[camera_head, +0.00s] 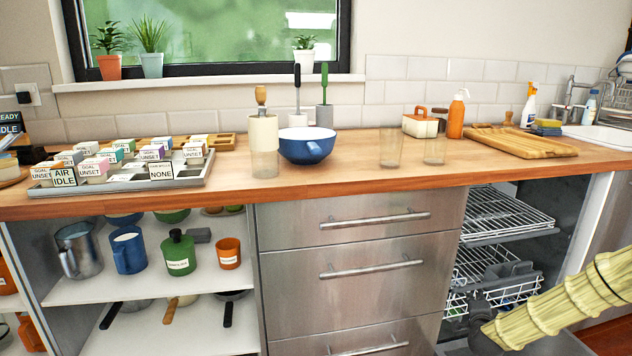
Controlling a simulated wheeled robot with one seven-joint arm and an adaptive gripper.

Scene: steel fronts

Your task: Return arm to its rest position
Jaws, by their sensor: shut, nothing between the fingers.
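My arm (560,298), in a pale yellow ribbed sleeve, enters from the right edge at the lower right. It slopes down to the left and ends in a dark grey part (490,336) near the bottom edge. No gripper fingers show, so I cannot see where they are. The arm is in front of the open dishwasher and hides part of its lower area.
A wooden counter (350,178) holds a tray (125,184) of labelled blocks, a blue bowl (307,147), glasses and a cutting board (522,142). Below are open shelves (160,284), closed steel drawers (365,268) and the open dishwasher with its upper rack (505,214).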

